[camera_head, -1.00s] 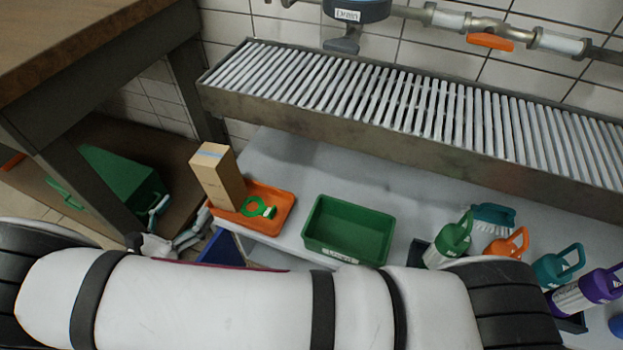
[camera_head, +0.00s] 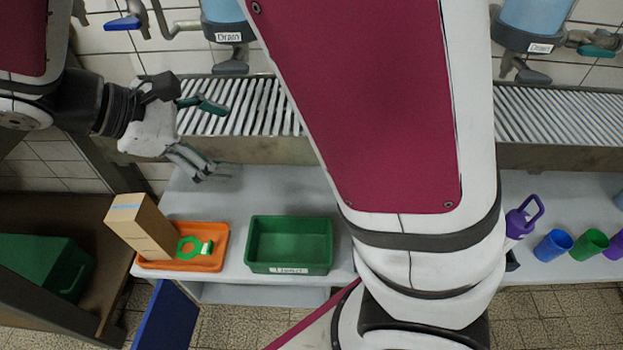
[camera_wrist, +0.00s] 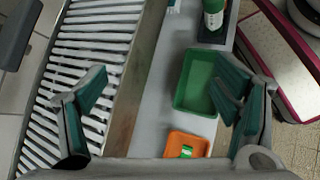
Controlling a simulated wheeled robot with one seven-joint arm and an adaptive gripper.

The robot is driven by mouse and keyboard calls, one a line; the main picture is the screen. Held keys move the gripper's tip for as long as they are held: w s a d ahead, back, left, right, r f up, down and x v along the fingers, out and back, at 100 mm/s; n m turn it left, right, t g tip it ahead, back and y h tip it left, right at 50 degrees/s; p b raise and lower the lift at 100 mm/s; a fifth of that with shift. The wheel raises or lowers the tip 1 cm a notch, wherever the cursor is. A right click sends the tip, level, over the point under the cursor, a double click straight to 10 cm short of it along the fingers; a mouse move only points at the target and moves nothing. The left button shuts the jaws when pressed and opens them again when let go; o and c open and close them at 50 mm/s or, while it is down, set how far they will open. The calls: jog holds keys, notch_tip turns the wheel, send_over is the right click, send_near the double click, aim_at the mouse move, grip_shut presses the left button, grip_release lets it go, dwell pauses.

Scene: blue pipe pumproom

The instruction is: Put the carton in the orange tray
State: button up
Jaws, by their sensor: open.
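The carton (camera_head: 142,226), a tall brown box with a blue strip on top, stands at the left end of the orange tray (camera_head: 214,262) in the head view. It looks leaning in this wide view; whether its whole base is inside the rim I cannot tell. A green ring-shaped item with a white part (camera_head: 193,248) lies beside it in the tray. My gripper (camera_head: 214,140) is open and empty, above and behind the tray, apart from the carton. In the wrist view, my spread fingers (camera_wrist: 162,88) and part of the orange tray (camera_wrist: 178,140) show; the carton does not.
A green bin (camera_head: 290,222) stands right of the orange tray on the grey bench. A slatted metal drain rack (camera_head: 240,120) runs behind, below wall pipes. A wooden table edge is at left. Purple bottle (camera_head: 520,218) and coloured cups (camera_head: 590,243) stand at right.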

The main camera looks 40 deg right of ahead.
jog(key=s+d+r+m+g+y, duration=0.1)
jog(key=s+d+r+m+y, duration=0.15)
jog(key=s, duration=0.25)
jog(key=s+d+r+m+g+y, duration=0.1)
jog(key=s+d+r+m+y, duration=0.1)
jog(key=s+d+m, duration=0.3)
jog(key=s+m+t+y, duration=0.1)
jog(key=s+m+y, duration=0.1)
jog(key=s, duration=0.5)
jog(key=s+a+f+m+t+y, duration=0.1)
jog(key=s+m+y, duration=0.1)
jog(key=s, duration=0.4)
jog(key=shift+s+a+t+y, duration=0.3)
jog(key=shift+s+t+y, duration=0.1)
jog(key=shift+y, duration=0.25)
jog(key=shift+m, duration=0.25)
